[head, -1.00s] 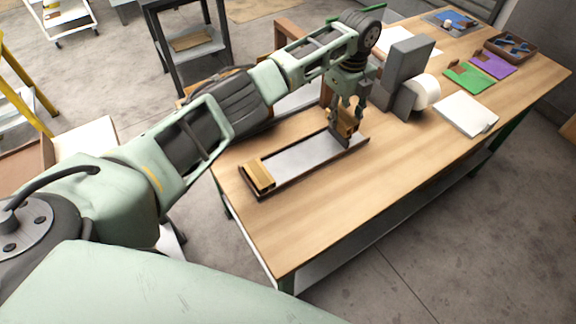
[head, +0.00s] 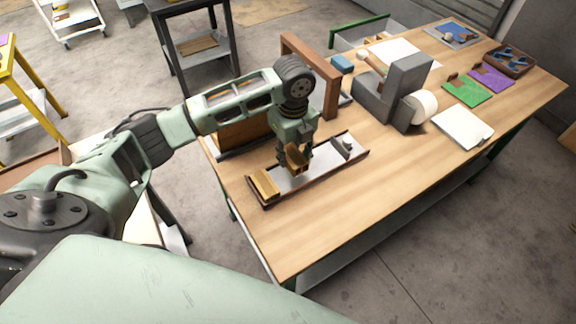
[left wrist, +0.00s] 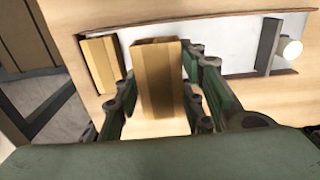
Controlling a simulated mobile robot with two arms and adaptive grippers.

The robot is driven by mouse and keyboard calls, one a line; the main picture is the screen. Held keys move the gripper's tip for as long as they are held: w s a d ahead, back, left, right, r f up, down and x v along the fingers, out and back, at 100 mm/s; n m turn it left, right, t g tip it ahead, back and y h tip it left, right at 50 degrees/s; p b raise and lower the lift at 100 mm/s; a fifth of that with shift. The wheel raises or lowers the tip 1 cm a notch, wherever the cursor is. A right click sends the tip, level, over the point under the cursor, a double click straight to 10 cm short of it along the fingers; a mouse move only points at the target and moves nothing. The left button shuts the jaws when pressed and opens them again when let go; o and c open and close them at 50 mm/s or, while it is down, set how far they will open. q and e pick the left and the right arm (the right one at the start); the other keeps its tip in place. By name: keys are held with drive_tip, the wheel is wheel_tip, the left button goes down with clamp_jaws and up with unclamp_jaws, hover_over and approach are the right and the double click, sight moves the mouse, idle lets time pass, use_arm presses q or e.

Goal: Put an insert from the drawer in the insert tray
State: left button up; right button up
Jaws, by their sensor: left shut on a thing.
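My left gripper (head: 296,166) is shut on a golden-brown insert (head: 294,156) and holds it over the left part of the long insert tray (head: 325,166). The held insert also shows between the fingers in the left wrist view (left wrist: 157,75). It looks slightly apart from the other golden-brown inserts (head: 264,183) at the tray's left end, which also show in the wrist view (left wrist: 100,64). A dark upright plate with a light knob (head: 346,146) stands at the tray's right end. My right gripper is not in view.
A grey machine with a white roll (head: 422,106) stands right of the tray, with a brown wooden frame (head: 330,92) behind. Green (head: 467,93) and purple (head: 492,77) pieces and a white pad (head: 462,128) lie further right. The table front is clear.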

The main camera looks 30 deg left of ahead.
sight(288, 178)
use_arm(q)
drive_tip(key=f, duration=0.1)
drive_tip(key=s, duration=0.1)
drive_tip(key=f, duration=0.1)
drive_tip(key=shift+s+a+f, duration=0.15)
drive_tip(key=shift+a+f, duration=0.15)
drive_tip(key=shift+f+p, duration=0.3)
drive_tip(key=shift+f, duration=1.9)
drive_tip(key=shift+f, duration=0.1)
drive_tip(key=o, duration=0.7)
wheel_tip(288, 178, up, 8)
drive_tip(key=shift+f+b, duration=0.1)
drive_tip(key=shift+b, duration=0.2)
